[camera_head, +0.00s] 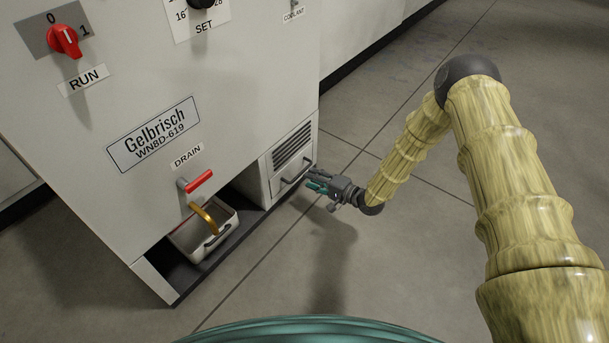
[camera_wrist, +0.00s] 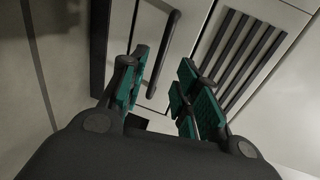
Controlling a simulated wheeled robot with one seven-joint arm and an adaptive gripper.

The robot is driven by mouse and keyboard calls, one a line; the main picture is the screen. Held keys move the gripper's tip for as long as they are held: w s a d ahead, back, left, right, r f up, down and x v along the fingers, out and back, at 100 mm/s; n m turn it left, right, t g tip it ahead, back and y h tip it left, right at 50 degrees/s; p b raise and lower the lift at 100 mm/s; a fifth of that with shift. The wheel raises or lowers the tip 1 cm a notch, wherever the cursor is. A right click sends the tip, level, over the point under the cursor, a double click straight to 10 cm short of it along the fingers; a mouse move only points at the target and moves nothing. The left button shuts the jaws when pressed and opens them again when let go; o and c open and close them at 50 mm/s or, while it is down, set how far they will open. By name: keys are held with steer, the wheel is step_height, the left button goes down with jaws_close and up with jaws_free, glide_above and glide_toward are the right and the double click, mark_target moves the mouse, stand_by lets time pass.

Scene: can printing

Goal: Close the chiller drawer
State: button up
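The chiller drawer (camera_head: 276,184) is the pale front with a dark bar handle (camera_head: 297,174), below a slatted vent at the lower right of the machine. I cannot tell how far out it stands. My gripper (camera_head: 313,180) is just in front of the handle, low above the floor. In the wrist view my gripper (camera_wrist: 163,75) is open, with green-padded fingers apart. The handle (camera_wrist: 164,48) shows in the gap between the fingertips, beyond them. No contact is visible. The drawer front (camera_wrist: 150,30) and the vent (camera_wrist: 240,55) also show there.
A white drain tray (camera_head: 221,235) with a dark handle sits in the open recess left of the drawer, under a brass spout (camera_head: 205,217) with a red lever (camera_head: 199,180). The dark base ledge (camera_head: 185,282) runs along the machine's foot. The grey floor (camera_head: 400,260) to the right is clear.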

steer(key=shift+v, duration=2.6)
steer(key=s+d+f+n+g+h+p, duration=0.2)
steer(key=s+g+h+p, duration=0.15)
steer(key=s, duration=0.85)
steer(key=s+d+f+n+g+h+p, duration=0.2)
steer(key=s+h, duration=0.2)
steer(key=s, duration=0.9)
steer(key=s+d+r+n+g+h+p, duration=0.1)
steer(key=s+d+r+g, duration=0.15)
steer(key=s, duration=0.45)
steer(key=s+d+r+n+g+h+p, duration=0.1)
steer(key=s+d+r+n+h+p, duration=0.15)
steer(key=s, duration=0.55)
steer(key=s+d+r+g+h+p, duration=0.1)
steer(key=s+d+r, duration=0.15)
steer(key=s, duration=0.45)
step_height(320, 180, up, 37)
steer(key=p, duration=3.7)
steer(key=shift+w, duration=0.2)
